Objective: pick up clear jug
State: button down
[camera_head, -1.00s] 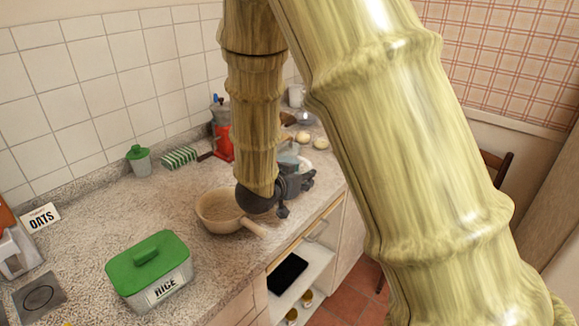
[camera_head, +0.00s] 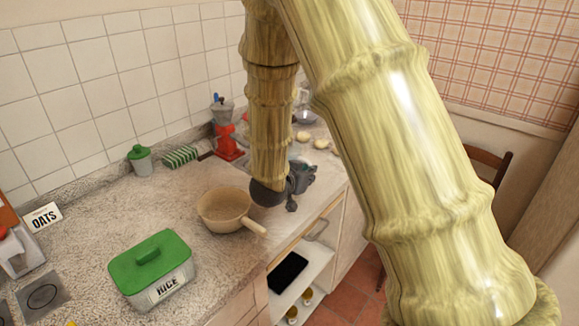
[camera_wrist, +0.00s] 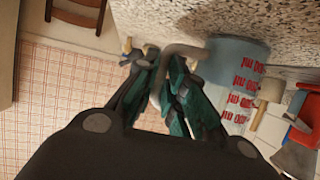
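The clear jug (camera_wrist: 233,65) has a bluish see-through body with red markings. It shows right of my gripper (camera_wrist: 157,65) in the wrist view, which sees the counter at the top. Its pale curved handle (camera_wrist: 182,49) reaches to the left and passes between my two dark and teal fingers. The fingers stand apart around the handle; I cannot tell whether they touch it. In the head view my gripper (camera_head: 303,178) is over the counter's right edge, and my arm hides most or all of the jug.
A beige pan (camera_head: 223,209) stands just left of my gripper, its handle towards the counter edge. A green-lidded rice box (camera_head: 150,270) is nearer. A red grinder (camera_head: 228,143) and pale round items (camera_head: 322,143) are farther back. An open shelf (camera_head: 310,272) lies below.

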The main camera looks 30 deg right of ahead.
aim_at(310, 163)
jog(key=shift+r, duration=0.15)
dwell(0.5)
jog(key=shift+r, duration=1.55)
jog(key=s+a+r+b, duration=0.1)
jog(key=s+a+b, duration=0.1)
jog(key=s+a, duration=0.7)
jog(key=s, duration=0.4)
jog(key=shift+r, duration=0.35)
jog(key=shift+a, duration=0.1)
